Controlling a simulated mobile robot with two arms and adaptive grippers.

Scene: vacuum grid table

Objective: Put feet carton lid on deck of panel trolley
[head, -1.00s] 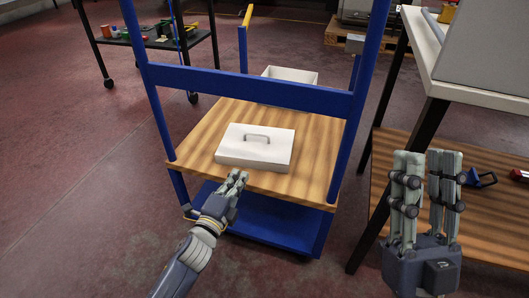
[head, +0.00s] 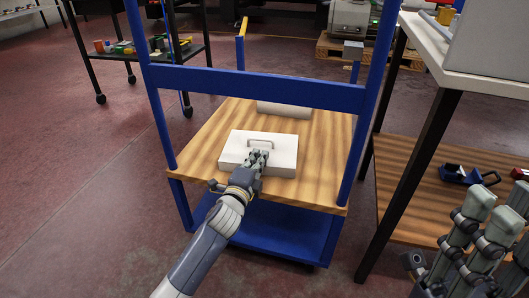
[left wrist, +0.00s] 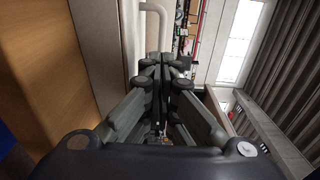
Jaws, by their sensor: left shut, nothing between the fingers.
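The white feet carton lid (head: 236,155) lies flat, handle up, on the wooden deck (head: 205,140) of the blue panel trolley (head: 250,92). My left gripper (head: 259,155) is shut and empty. Its fingertips are over the lid, close to the handle's right end; whether they touch it I cannot tell. In the left wrist view the shut fingers (left wrist: 160,64) stand close to a pale handle bar (left wrist: 161,12). My right gripper (head: 493,225) is at the lower right, fingers apart, partly cut off by the picture edge, away from the lid.
Blue posts rise on both sides of the deck. A table with a wooden lower shelf (head: 405,205) stands to the right. A dark cart (head: 150,52) stands at the back left.

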